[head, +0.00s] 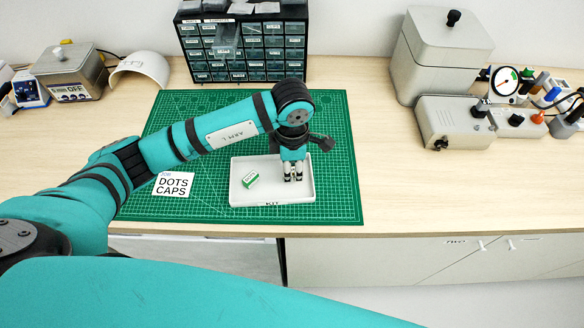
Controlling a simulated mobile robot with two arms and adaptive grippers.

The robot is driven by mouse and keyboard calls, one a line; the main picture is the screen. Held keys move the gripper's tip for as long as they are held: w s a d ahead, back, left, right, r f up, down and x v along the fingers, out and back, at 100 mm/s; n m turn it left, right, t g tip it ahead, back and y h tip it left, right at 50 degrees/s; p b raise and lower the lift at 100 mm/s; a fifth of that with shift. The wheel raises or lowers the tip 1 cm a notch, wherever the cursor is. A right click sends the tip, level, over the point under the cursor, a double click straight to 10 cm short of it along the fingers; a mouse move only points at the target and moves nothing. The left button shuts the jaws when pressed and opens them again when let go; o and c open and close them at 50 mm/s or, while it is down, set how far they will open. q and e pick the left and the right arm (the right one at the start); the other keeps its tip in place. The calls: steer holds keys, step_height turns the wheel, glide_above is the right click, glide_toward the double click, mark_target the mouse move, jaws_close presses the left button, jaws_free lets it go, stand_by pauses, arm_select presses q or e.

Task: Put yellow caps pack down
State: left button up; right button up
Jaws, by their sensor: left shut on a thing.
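My left gripper (293,176) points down over the right half of the white kit tray (240,165). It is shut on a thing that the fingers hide. I take this to be the yellow caps pack, but no yellow shows. I cannot tell whether it touches the tray floor. A small green and white pack (250,181) lies in the tray's left half, apart from the gripper. My right gripper is not in view.
The tray sits on a green cutting mat (200,110). A white card reading DOTS CAPS (173,186) lies left of it. A drawer cabinet (245,45) stands behind. Grey devices (455,122) stand at right. The bench between mat and devices is clear.

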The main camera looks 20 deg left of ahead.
arm_select(q)
steer(key=shift+s+f, duration=0.1)
steer(key=shift+f, duration=0.75)
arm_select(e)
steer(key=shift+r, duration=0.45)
arm_select(q)
steer(key=shift+f, duration=0.15)
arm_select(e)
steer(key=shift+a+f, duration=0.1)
arm_select(q)
steer(key=o, duration=0.8)
steer(key=shift+o, duration=0.2)
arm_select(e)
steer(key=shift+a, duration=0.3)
